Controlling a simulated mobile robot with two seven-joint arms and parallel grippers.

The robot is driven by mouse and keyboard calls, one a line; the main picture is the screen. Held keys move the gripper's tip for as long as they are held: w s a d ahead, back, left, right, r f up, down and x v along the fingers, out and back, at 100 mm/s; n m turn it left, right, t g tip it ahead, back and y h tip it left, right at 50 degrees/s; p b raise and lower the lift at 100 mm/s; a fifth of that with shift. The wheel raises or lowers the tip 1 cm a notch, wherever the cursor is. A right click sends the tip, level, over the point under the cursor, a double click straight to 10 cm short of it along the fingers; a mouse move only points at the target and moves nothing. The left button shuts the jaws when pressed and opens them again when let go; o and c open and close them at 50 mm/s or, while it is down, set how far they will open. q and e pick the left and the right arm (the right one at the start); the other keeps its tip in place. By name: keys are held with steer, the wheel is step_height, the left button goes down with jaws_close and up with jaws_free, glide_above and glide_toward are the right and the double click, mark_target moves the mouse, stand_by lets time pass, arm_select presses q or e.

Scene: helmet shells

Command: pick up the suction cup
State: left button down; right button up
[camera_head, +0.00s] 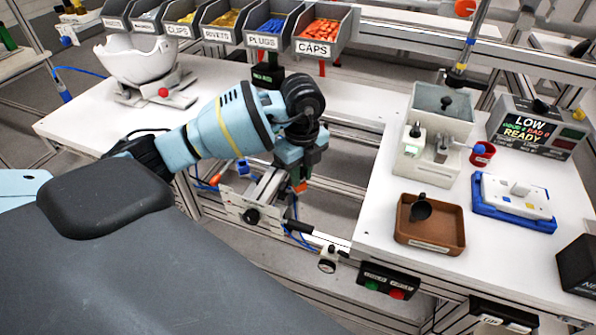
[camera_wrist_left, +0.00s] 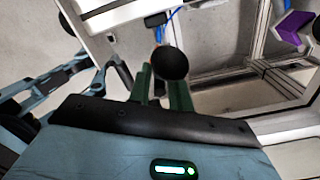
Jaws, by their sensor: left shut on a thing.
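My left gripper (camera_head: 299,172) hangs fingers-down over the gap between the two white benches in the head view. In the left wrist view its two dark green fingers (camera_wrist_left: 162,82) are shut on a black round suction cup (camera_wrist_left: 171,63), which faces the camera and covers the fingertips. In the head view the held cup is hard to make out under the fingers. Another dark cup with a short stem (camera_head: 421,208) lies in a brown tray (camera_head: 430,243) on the right bench. My right gripper does not show clearly in either view.
A metal fixture with a black knob (camera_head: 251,215) stands under my left gripper. On the right bench are a grey-white device (camera_head: 425,165), a blue tray (camera_head: 513,221) and a status display (camera_head: 536,128). A white helmet shell (camera_head: 140,62) and labelled bins (camera_head: 322,47) stand behind.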

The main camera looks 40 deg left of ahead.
arm_select(q)
steer(key=shift+r, duration=0.2)
steer(key=shift+w+r, duration=0.1)
steer(key=shift+r, duration=0.1)
step_height(320, 180, up, 3)
steer(key=shift+r, duration=0.1)
steer(key=s+d+r, duration=0.1)
steer(key=s+d, duration=0.2)
steer(key=s, duration=1.2)
steer(key=shift+s+d+p, duration=0.2)
steer(key=shift+s+p, duration=0.15)
steer(key=shift+s, duration=0.05)
